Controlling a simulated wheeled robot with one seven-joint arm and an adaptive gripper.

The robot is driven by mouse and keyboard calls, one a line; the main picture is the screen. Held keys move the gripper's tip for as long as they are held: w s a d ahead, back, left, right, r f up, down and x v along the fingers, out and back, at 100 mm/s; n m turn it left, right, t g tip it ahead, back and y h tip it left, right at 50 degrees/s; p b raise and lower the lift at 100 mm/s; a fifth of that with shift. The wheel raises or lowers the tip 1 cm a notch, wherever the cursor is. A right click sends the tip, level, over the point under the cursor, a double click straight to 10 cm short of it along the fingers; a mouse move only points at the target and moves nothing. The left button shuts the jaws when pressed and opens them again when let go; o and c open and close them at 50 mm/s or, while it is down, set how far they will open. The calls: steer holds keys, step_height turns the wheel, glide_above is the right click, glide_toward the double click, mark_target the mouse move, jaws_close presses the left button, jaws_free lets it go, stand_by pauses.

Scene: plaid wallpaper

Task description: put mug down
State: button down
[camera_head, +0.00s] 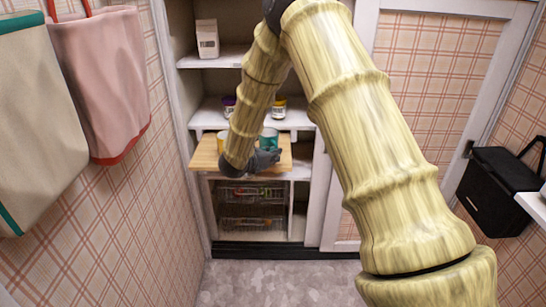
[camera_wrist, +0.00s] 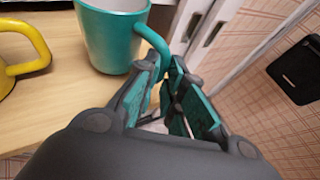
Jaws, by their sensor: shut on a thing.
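A teal mug (camera_wrist: 110,40) is upright at the right side of the wooden board (camera_wrist: 45,120) in the wrist view; I cannot tell whether its base touches the board. My gripper (camera_wrist: 168,85) is shut on the mug's handle, which curves down between the fingers. In the head view the mug (camera_head: 269,137) shows just above my gripper (camera_head: 272,154), partly hidden by it. A yellow mug (camera_wrist: 22,55) stands on the board to the left, its handle toward the teal mug. It also shows in the head view (camera_head: 222,140), partly behind my arm.
The board (camera_head: 205,155) juts from a white cupboard, with shelves above holding a white carton (camera_head: 207,40) and small jars (camera_head: 280,107). Wire baskets (camera_head: 250,205) sit below. Bags (camera_head: 100,80) hang at the left. A black box (camera_head: 495,185) is on the right wall.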

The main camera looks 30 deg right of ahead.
steer(key=shift+f, duration=0.45)
steer(key=c, duration=1.9)
jaws_free()
steer(key=shift+f, duration=0.15)
steer(key=o, duration=0.4)
